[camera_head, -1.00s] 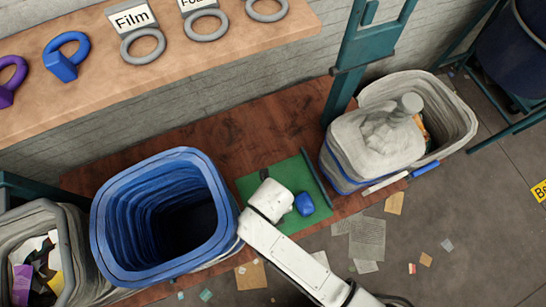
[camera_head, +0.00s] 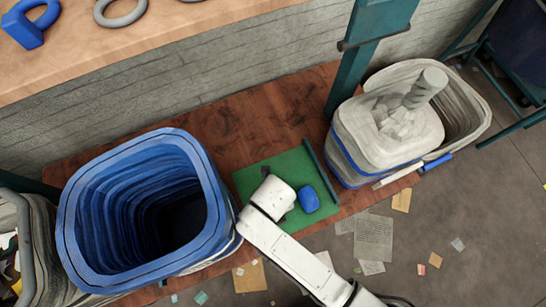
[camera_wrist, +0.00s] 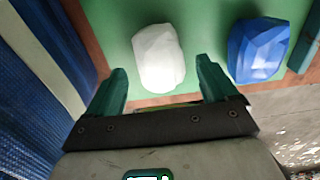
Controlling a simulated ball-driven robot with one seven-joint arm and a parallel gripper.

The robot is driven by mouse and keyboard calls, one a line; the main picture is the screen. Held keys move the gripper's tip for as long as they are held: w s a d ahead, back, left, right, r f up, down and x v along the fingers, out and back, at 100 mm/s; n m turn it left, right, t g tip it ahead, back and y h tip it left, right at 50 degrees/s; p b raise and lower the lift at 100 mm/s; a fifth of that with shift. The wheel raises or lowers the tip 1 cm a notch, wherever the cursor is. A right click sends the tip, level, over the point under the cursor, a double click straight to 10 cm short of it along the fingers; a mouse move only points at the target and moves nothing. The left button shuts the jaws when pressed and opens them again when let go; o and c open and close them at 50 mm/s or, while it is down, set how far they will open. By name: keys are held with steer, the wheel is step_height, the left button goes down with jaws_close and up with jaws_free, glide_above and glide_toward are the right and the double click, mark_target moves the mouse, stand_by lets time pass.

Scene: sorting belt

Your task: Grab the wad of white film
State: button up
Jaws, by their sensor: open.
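The wad of white film (camera_wrist: 158,58) is a small white faceted lump on the green mat (camera_wrist: 205,20) in the wrist view. My gripper (camera_wrist: 160,80) is open, its two dark green fingers spread, with the white wad just beyond and between the fingertips. In the head view my white arm and wrist (camera_head: 270,198) reach over the mat (camera_head: 258,173) and hide the wad. A blue lump (camera_wrist: 258,50) lies to the right of the white wad, outside the right finger. It also shows in the head view (camera_head: 308,199).
A large blue bin (camera_head: 80,200) stands left of the mat. A bin with a grey-white bundle (camera_head: 385,130) stands to the right. A low dark bar (camera_head: 320,172) runs along the mat's right edge. Paper scraps (camera_head: 373,238) litter the floor.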

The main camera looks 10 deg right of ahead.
step_height(320, 180, down, 3)
steer(key=b, duration=0.3)
steer(key=shift+f, duration=0.15)
steer(key=shift+d, duration=0.1)
steer(key=shift+c, duration=0.5)
steer(key=c, duration=0.9)
